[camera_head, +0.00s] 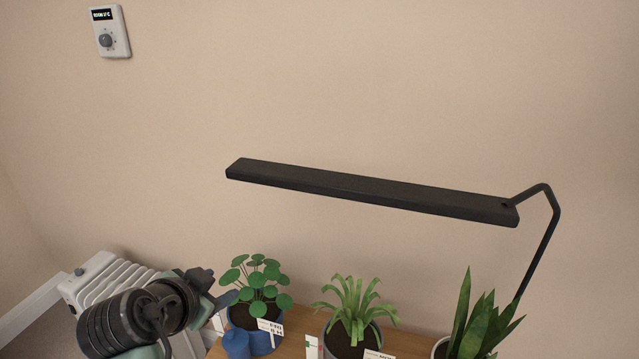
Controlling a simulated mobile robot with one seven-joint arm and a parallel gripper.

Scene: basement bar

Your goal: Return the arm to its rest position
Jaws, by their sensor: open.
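My arm comes in at the lower left of the head view, with dark round joints and grey-green links. My gripper (228,298) is at its end, pointing right, close to the leaves of the round-leaved plant (262,279) in a blue pot. It is open, and I see nothing held in it. Whether it touches the leaves or is in front of them, I cannot tell.
A wooden table (296,322) carries the round-leaved plant, a strappy-leaved plant (352,308) and a tall spiky plant (478,325). A long black lamp (370,190) hangs above them. A white radiator (105,283) stands behind my arm. A thermostat (110,32) is on the wall.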

